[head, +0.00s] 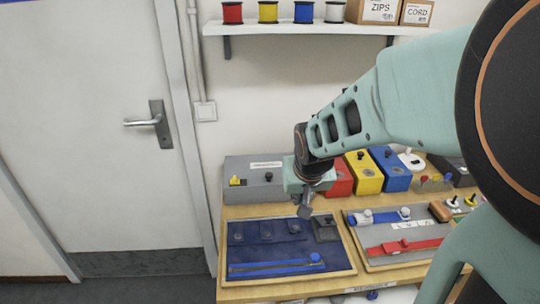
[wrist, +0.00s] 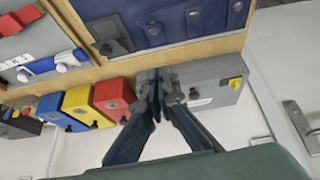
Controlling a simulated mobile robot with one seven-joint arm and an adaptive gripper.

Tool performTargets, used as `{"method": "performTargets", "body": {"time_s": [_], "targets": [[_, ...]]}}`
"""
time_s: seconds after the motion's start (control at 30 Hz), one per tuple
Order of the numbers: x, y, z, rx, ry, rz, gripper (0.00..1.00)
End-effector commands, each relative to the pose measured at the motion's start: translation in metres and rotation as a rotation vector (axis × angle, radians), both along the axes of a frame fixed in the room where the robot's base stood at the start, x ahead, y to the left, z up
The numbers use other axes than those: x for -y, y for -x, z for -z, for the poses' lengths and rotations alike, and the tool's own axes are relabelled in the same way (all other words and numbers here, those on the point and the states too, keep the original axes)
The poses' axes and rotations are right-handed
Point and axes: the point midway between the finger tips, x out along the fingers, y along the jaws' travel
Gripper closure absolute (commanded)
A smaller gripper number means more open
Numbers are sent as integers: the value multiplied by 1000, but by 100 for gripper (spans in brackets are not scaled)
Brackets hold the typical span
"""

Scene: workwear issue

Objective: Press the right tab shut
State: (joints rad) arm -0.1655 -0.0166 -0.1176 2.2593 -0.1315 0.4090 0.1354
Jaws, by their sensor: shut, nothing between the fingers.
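The wrist view shows this tab (wrist: 155,29) and the grey piece (wrist: 109,36) too. I cannot tell whether the tab is shut. My gripper (head: 305,212) is shut and empty, above the board's far edge, apparently apart from the tab.
A grey box with a yellow switch (head: 254,179) stands behind the board. Red (head: 338,178), yellow (head: 363,174) and blue (head: 390,170) boxes stand to its right. A second board (head: 400,255) with blue and red straps lies to the right. A blue zip strip (head: 275,265) crosses the panel's front.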

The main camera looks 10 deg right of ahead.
Motion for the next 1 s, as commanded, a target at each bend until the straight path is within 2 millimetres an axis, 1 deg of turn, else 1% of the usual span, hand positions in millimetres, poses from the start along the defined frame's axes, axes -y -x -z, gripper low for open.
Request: {"method": "performTargets", "body": {"time_s": [0.27, 0.37, 0.47, 0.57, 0.93, 1.0], "targets": [[0, 0, 0, 0, 0, 0, 100], [0, -2, 5, -1, 0, -1, 100], [1, -6, 16, -2, 0, -1, 100], [1, -14, 32, -3, 1, -2, 100], [4, -49, 98, -3, 1, 1, 100], [4, -44, 106, -1, 0, -1, 100]]}}
